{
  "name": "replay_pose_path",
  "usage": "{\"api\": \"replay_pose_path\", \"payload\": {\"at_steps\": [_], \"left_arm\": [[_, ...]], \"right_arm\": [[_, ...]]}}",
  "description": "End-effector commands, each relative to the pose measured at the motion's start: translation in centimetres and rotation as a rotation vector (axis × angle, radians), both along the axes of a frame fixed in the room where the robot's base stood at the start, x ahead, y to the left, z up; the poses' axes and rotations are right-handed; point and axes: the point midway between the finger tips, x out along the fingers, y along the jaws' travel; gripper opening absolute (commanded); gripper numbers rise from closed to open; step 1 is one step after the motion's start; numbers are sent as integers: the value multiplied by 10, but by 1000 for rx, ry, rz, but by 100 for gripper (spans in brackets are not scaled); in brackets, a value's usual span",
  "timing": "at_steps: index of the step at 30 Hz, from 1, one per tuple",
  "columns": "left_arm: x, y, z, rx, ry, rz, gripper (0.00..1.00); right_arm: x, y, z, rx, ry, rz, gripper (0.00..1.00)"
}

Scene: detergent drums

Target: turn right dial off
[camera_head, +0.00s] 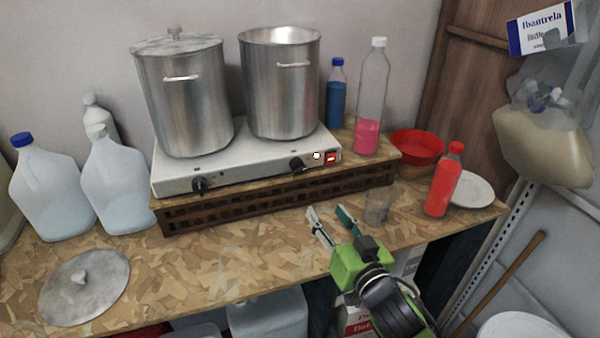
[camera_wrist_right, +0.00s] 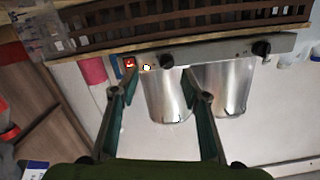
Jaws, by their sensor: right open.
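The white two-burner hot plate (camera_head: 240,163) stands on a dark slatted crate on the workbench. Its right dial (camera_head: 297,164) is a black knob on the front panel, beside a small lit white light (camera_head: 316,155) and a red switch (camera_head: 331,158). The left dial (camera_head: 200,185) is further left. My right gripper (camera_head: 326,211) is open and empty, in front of the crate and apart from the dial. In the upside-down wrist view, the right dial (camera_wrist_right: 165,60) appears between the fingertips of my right gripper (camera_wrist_right: 159,71), beyond them. My left gripper is not in view.
Two steel pots (camera_head: 184,95) (camera_head: 281,85) stand on the burners. A clear glass (camera_head: 378,205) stands close to the right of my gripper, with a red bottle (camera_head: 444,182) and red bowl (camera_head: 417,147) further right. The bench front left of my gripper is clear up to a lid (camera_head: 84,290).

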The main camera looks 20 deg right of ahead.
Motion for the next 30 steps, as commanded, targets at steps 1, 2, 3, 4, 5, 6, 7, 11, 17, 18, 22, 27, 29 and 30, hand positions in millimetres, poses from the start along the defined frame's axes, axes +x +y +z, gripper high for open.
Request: {"api": "replay_pose_path", "payload": {"at_steps": [1, 2, 3, 4, 5, 6, 7, 11, 17, 18, 22, 27, 29, 30], "left_arm": [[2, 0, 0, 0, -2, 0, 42], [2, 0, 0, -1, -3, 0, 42], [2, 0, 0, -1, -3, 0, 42], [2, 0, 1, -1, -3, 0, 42], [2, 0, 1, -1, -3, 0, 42], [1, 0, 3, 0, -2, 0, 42], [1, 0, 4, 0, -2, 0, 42], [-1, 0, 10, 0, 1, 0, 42], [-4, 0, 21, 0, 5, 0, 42], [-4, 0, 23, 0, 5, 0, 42], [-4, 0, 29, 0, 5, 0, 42], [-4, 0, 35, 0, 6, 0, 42], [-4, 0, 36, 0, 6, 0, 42], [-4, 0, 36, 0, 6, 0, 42]], "right_arm": [[4, 3, 10, 10, -36, 15, 42], [5, 4, 14, 15, -50, 21, 42], [7, 5, 17, 22, -64, 28, 42], [8, 6, 19, 24, -71, 30, 42], [10, 6, 20, 25, -74, 33, 42], [13, 7, 22, 26, -78, 35, 42], [15, 7, 22, 26, -79, 35, 42], [34, 8, 24, 26, -77, 33, 42], [73, 12, 24, 25, -77, 32, 42], [81, 13, 24, 25, -76, 32, 42], [104, 15, 23, 25, -76, 32, 42], [128, 17, 21, 26, -74, 33, 42], [134, 18, 21, 27, -75, 32, 42], [137, 18, 20, 26, -74, 32, 42]]}}
